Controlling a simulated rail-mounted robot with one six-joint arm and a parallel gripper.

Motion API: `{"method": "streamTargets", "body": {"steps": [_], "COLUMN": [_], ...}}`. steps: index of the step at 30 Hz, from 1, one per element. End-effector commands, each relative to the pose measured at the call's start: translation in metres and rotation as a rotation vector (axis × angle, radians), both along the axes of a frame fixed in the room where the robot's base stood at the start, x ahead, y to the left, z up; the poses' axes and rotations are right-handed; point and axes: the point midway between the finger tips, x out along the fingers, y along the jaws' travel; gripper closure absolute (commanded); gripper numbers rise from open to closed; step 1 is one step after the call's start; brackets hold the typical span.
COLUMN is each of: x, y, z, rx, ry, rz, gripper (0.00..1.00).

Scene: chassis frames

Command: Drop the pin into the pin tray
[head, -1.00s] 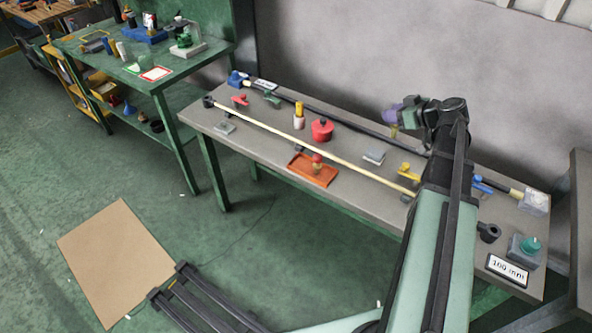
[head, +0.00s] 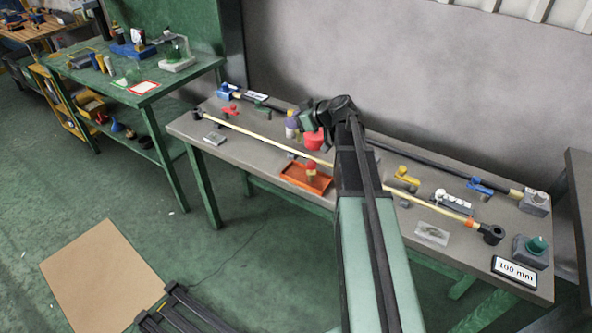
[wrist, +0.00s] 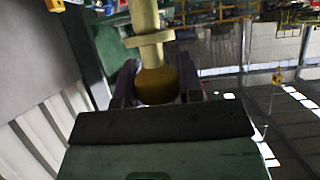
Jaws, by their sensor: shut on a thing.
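My gripper (head: 292,122), with purple fingers, hangs over the table near its back edge, behind and slightly left of the orange tray. In the wrist view, the fingers are shut on a brass-yellow pin (wrist: 147,45) with a collar and a rounded end. The pin is hard to make out in the head view. The orange tray (head: 293,182), which looks like the pin tray, lies near the front edge of the table. My arm passes close to the tray's right side.
A long pale rod (head: 258,139) runs across the table behind the tray. A red round object (head: 314,140) stands just right of my gripper. A dark rod (head: 430,161) lies along the back. Yellow (head: 404,176) and blue (head: 478,184) pieces stand farther right.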

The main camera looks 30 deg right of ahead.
Motion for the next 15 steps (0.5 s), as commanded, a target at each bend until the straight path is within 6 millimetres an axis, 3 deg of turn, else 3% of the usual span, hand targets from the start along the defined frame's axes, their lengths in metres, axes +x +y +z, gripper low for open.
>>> {"method": "streamTargets", "body": {"steps": [1, 6, 13, 15], "x": [0.000, 0.000, 0.000, 0.000], "y": [0.000, 0.000, 0.000, 0.000], "z": [-0.037, -0.087, -0.093, -0.104], "rx": [0.000, 0.000, 0.000, 0.000], "ry": [0.000, 0.000, 0.000, 0.000], "rz": [0.000, 0.000, 0.000, 0.000], "gripper": [0.91, 0.91, 0.91, 0.91]}}
